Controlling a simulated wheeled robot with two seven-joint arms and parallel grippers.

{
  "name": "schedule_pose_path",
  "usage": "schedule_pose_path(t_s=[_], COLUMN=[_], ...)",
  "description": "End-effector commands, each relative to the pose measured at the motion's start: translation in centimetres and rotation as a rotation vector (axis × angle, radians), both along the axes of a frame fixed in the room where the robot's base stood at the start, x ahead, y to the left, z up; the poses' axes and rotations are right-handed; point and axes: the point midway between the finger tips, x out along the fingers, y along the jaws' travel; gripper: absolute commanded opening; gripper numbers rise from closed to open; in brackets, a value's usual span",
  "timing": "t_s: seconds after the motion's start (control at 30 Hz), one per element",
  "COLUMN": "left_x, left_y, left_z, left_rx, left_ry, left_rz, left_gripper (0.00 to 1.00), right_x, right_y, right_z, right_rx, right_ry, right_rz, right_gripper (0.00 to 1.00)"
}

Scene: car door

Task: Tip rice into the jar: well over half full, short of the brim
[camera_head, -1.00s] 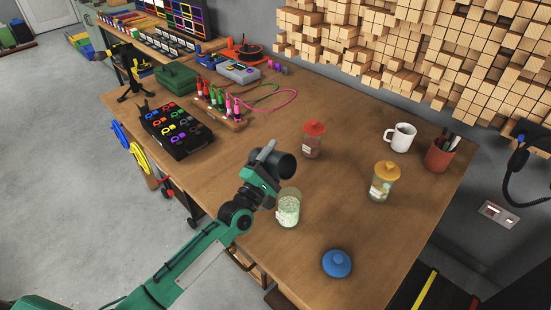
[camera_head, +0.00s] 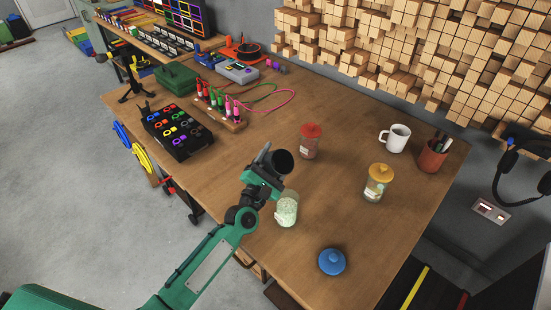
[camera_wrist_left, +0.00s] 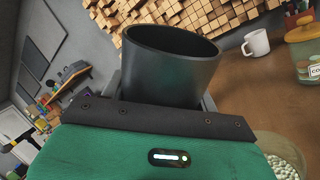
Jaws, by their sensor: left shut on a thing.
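My left gripper (camera_head: 266,168) is shut on a dark cup (camera_head: 283,161) and holds it above the table, just behind the jar in the head view. In the left wrist view the dark cup (camera_wrist_left: 170,65) shows its round open mouth; its contents cannot be seen. The clear jar (camera_head: 286,209) stands upright and open on the table, with pale rice filling much of it and clear glass above. In the left wrist view the rice in the jar (camera_wrist_left: 284,166) shows partly at the lower right. No falling rice is visible. My right gripper is not in view.
A blue lid (camera_head: 332,262) lies in front of the jar. A red-lidded jar (camera_head: 310,142), a yellow-lidded jar (camera_head: 377,184), a white mug (camera_head: 396,138) and a pen pot (camera_head: 433,156) stand behind and right. A black tray (camera_head: 179,132) sits left.

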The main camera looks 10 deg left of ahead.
Motion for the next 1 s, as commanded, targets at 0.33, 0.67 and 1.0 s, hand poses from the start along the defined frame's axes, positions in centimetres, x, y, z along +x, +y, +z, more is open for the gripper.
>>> schedule_pose_path(t_s=[0.33, 0.67, 1.0], left_x=[0.0, 0.0, 0.0], left_y=[0.0, 0.0, 0.0], left_z=[1.4, 1.5, 2.4], left_rx=[-0.164, -0.325, -0.447], left_ry=[0.101, 0.203, 0.278], left_rz=[0.002, 0.0, 0.001], left_gripper=[0.28, 0.28, 0.28], right_x=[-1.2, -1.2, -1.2], right_y=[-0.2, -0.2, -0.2], right_z=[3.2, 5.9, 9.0], right_rx=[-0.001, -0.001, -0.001], right_ry=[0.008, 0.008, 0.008], right_rz=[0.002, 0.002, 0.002], right_gripper=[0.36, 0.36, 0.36])
